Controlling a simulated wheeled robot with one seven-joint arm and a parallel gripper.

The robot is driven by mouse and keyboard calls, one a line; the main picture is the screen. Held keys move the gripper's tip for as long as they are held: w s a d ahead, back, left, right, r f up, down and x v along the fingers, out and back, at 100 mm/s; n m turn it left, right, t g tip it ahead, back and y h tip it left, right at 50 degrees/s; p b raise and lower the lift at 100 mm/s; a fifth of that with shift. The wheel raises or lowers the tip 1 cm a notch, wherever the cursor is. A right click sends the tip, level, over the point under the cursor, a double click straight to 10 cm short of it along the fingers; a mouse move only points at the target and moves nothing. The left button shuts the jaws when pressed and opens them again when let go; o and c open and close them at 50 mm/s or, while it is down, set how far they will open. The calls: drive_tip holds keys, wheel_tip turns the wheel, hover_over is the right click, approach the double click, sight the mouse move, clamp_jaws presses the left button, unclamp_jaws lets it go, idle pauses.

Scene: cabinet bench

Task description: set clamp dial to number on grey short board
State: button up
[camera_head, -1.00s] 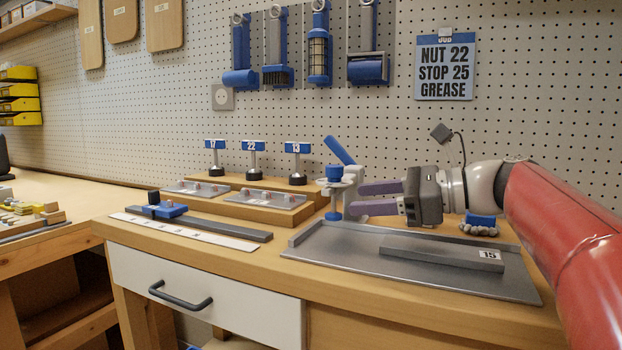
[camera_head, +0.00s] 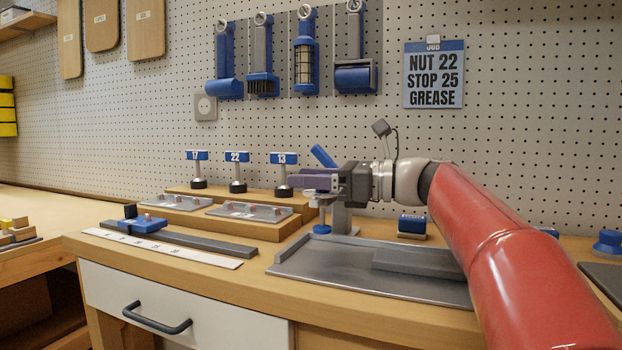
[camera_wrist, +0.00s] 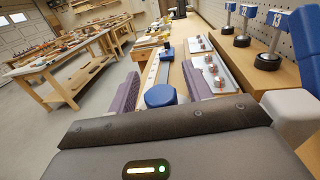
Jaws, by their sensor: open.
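The clamp (camera_head: 343,215) stands behind the tray's left end, with its blue lever (camera_head: 323,156) tilted up to the left. My gripper (camera_head: 312,181) is open at the clamp's upper part, its purple fingers pointing left. In the wrist view a blue round knob (camera_wrist: 160,96), which looks like the clamp dial, sits between the spread fingers with gaps at both sides. No number on it is readable. The grey short board (camera_head: 412,261) lies in the metal tray (camera_head: 310,262). My red arm covers its right end, and its number label is hidden now.
Signs 17 (camera_head: 198,170), 22 (camera_head: 237,172) and 13 (camera_head: 283,173) stand on a wooden step behind small metal plates. A blue stop (camera_head: 144,224) sits on a grey bar beside a white scale strip (camera_head: 160,247). A job card (camera_head: 434,75) hangs on the pegboard.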

drive_tip(key=c, duration=1)
drive_tip(key=shift+o, duration=0.2)
drive_tip(key=shift+m+t, duration=0.4)
drive_tip(key=shift+t, duration=0.2)
drive_tip(key=m+t+h+p, duration=0.1)
drive_tip(key=m+t+h, duration=0.2)
drive_tip(key=t, duration=0.1)
drive_tip(key=w+m+t+h+p, duration=0.1)
drive_tip(key=m+t+h, duration=0.3)
drive_tip(key=d+m+t+h+p, duration=0.1)
drive_tip(key=m+t+h, duration=0.2)
drive_tip(key=h, duration=0.1)
drive_tip(key=shift+w+r+m+t+p, duration=0.1)
drive_tip(key=shift+w+m+t+p, duration=0.1)
drive_tip(key=shift+m+t+p, duration=0.15)
drive_tip(key=shift+d+m+t+h+p, duration=0.15)
drive_tip(key=shift+m+t+h+p, duration=0.2)
drive_tip(key=shift+m+h, duration=0.55)
drive_tip(key=shift+d+m+t+h+p, duration=0.15)
drive_tip(key=shift+m+h+p, duration=0.25)
drive_tip(key=shift+h, duration=0.9)
drive_tip(key=shift+w, duration=0.1)
